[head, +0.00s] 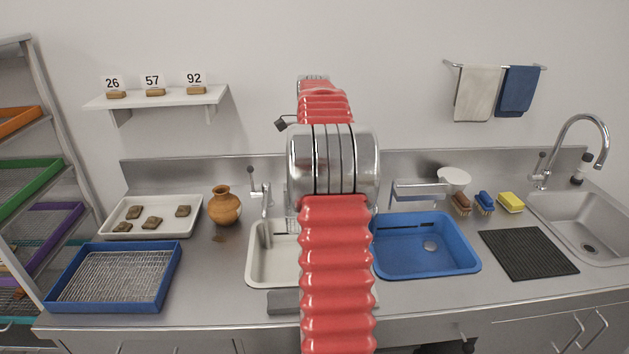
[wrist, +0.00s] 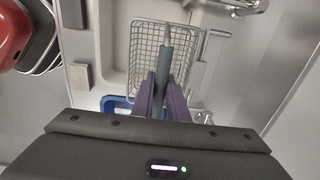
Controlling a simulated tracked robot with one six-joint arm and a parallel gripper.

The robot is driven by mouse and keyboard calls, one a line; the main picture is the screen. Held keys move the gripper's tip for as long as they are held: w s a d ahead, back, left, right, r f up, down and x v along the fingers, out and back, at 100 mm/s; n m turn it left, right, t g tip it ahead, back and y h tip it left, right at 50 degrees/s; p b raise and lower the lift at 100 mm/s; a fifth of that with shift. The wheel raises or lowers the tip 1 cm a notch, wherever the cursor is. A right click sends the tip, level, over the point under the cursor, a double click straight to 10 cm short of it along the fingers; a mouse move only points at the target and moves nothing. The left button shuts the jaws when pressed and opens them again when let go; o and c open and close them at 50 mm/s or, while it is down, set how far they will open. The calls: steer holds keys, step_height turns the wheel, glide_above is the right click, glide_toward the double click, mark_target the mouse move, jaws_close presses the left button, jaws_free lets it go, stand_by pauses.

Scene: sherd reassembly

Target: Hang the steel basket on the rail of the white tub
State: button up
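The white tub (head: 257,268) is set in the steel counter, its right part hidden behind my arm in the head view. In the wrist view its pale wall (wrist: 115,50) shows to the left of the steel basket (wrist: 148,38). The basket is wire mesh with a grey-teal handle running toward my gripper. My gripper (wrist: 165,85) has its dark fingers closed on this handle.
A blue basin (head: 425,247) stands right of the tub. A tap (head: 266,197) is behind the tub, and a grey block (head: 283,302) is at its front edge. A blue wire-bottomed tray (head: 115,277) and an orange jar (head: 225,206) stand left.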

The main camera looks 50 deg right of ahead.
steer(key=o, duration=0.5)
steer(key=shift+o, duration=0.2)
step_height(320, 180, up, 14)
stand_by(0.7)
steer(key=shift+f, duration=0.1)
stand_by(0.5)
